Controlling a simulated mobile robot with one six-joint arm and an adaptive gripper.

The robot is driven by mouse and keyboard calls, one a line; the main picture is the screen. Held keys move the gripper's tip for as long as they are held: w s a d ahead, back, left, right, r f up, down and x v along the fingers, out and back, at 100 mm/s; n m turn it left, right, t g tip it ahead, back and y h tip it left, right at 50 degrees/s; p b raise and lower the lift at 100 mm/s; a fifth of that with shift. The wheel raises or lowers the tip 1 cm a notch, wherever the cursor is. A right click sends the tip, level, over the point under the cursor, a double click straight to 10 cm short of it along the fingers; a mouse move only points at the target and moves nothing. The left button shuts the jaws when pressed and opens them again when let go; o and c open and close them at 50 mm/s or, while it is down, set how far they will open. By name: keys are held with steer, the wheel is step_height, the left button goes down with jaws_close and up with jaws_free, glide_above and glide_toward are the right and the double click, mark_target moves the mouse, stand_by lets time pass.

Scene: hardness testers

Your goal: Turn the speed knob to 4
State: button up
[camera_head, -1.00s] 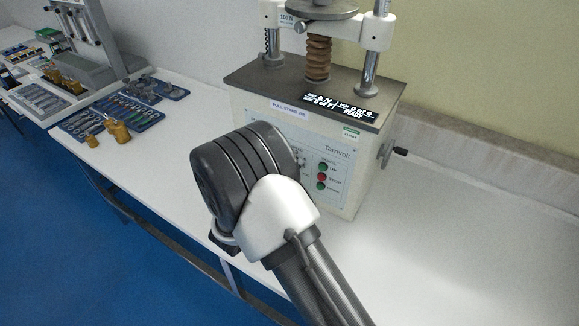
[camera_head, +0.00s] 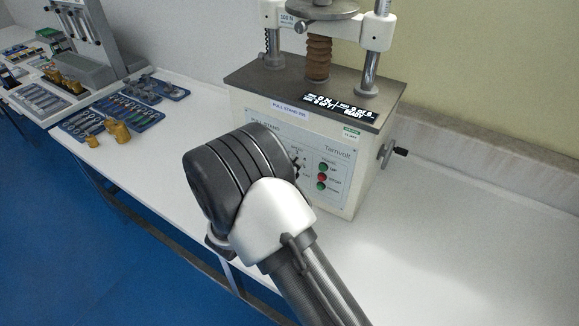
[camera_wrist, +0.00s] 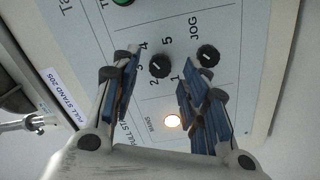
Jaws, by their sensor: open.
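The pull stand (camera_head: 300,140) stands on the bench, its control panel (camera_head: 332,150) partly hidden behind my arm in the head view. In the wrist view the speed knob (camera_wrist: 159,66) is a small black knob ringed by the numbers 1 to 5. Which number it points to is too small to tell. My gripper (camera_wrist: 162,72) is open, one finger on each side of the speed knob in the picture. I see no clear contact. The head view hides my fingers behind the wrist.
A second black knob, marked JOG (camera_wrist: 208,55), sits close to the right finger. A lit lamp (camera_wrist: 172,121) is below the speed knob. Green and red buttons (camera_head: 321,176) are on the panel. A side crank (camera_head: 393,152) sticks out right. The bench (camera_head: 450,240) is clear there.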

steer(key=v, duration=1)
steer(key=shift+s+a, duration=0.2)
steer(key=shift+s, duration=0.2)
steer(key=s+d+r+m+g+h, duration=0.1)
steer(key=s+d+r+m+g, duration=0.2)
steer(key=d, duration=0.4)
steer(key=s+d+r+g, duration=0.3)
steer(key=d+g, duration=0.2)
steer(key=d, duration=0.1)
steer(key=s+d+r+m+g+h, duration=0.1)
steer(key=s+d+r+m+g, duration=0.2)
steer(key=d, duration=0.4)
steer(key=s+r+y, duration=0.2)
steer(key=s+y, duration=0.4)
steer(key=s, duration=0.2)
steer(key=s+a+r+y, duration=0.1)
steer(key=s+r+y, duration=0.2)
steer(key=s+y, duration=0.3)
steer(key=shift+s+a+r+t, duration=0.2)
steer(key=shift+s+t, duration=0.2)
steer(key=shift+s, duration=0.6)
